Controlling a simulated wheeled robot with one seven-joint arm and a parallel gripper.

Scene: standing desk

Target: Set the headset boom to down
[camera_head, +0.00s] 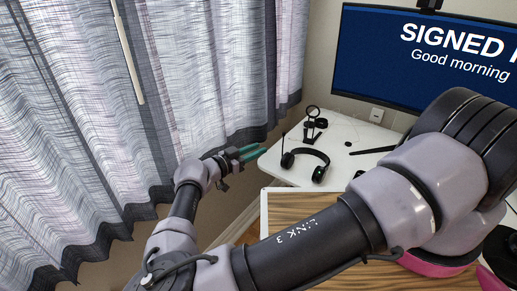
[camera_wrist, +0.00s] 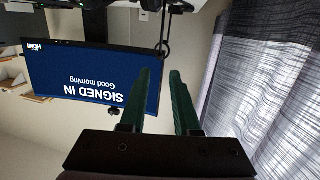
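The black headset (camera_head: 305,153) lies on the white desk, its earcups toward me. A thin dark boom (camera_head: 283,142) stands up from its left earcup. My gripper (camera_head: 258,153) has green fingers and is left of the headset, apart from it, near the desk's left edge. In the wrist view, my gripper (camera_wrist: 163,75) shows two green fingers spread with empty space between them, so it is open. I cannot make out the headset in the wrist view, which appears upside down.
A monitor (camera_head: 420,55) stands at the back right. Grey curtains (camera_head: 130,110) hang at left, close to my arm. A wood-patterned surface (camera_head: 285,210) lies in front.

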